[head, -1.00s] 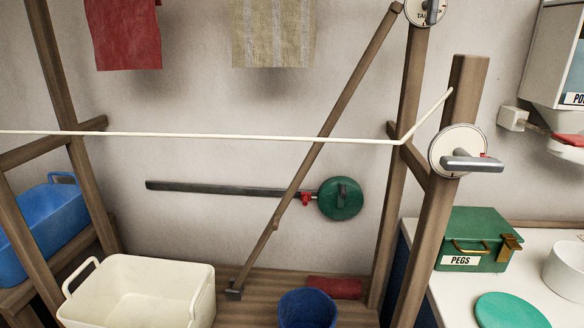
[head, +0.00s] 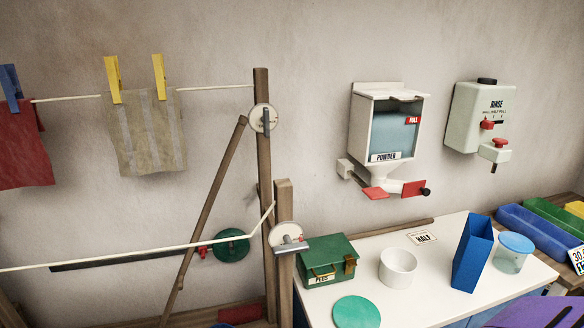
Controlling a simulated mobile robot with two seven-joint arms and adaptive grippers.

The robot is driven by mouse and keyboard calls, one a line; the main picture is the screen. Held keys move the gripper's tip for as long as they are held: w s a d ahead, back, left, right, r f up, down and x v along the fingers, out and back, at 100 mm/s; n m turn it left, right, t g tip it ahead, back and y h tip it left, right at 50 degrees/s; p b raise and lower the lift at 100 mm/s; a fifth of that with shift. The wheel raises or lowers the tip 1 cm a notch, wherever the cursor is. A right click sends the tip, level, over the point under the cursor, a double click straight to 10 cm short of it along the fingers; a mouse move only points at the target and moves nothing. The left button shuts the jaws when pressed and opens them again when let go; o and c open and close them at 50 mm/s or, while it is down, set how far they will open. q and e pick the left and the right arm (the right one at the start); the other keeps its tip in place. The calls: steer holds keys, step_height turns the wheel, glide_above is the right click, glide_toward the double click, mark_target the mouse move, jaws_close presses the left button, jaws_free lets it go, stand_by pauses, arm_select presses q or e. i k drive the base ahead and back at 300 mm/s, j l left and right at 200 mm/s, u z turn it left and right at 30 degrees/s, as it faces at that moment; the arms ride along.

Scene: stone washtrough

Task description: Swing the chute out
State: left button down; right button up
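The white powder dispenser (head: 362,130) hangs on the wall right of centre, with a clear window, bluish powder behind it and a red-marked label at its right edge. Its funnel-shaped outlet (head: 384,180) narrows at the bottom. Below it is a red flap (head: 376,193), and to its right a second red piece (head: 412,188) ending in a black knob (head: 426,192). A white block (head: 346,169) is on the wall at the left. Which of these parts is the chute I cannot tell for certain. Neither of my grippers is in view.
A white counter (head: 450,262) below carries a green pegs box (head: 327,262), a white bowl (head: 397,268), a tall blue container (head: 471,254) and a lidded jar (head: 512,254). A rinse dispenser (head: 478,118) hangs to the right. Wooden posts (head: 285,240) and a clothesline stand left.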

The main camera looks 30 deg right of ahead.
mark_target(407, 189)
steer(key=z, duration=1.85)
steer(key=l+u, duration=0.15)
steer(key=u, duration=0.25)
steer(key=l+u, duration=0.15)
steer(key=u, duration=0.25)
steer(key=i+l+u, duration=0.1)
steer(key=u, duration=0.35)
steer(key=l+u, duration=0.2)
steer(key=l, duration=0.15)
steer(key=k+l+u, duration=0.15)
steer(key=l, duration=0.2)
steer(key=k+l+u, duration=0.2)
steer(key=l, duration=0.15)
steer(key=i+l, duration=0.05)
steer(key=i, duration=0.05)
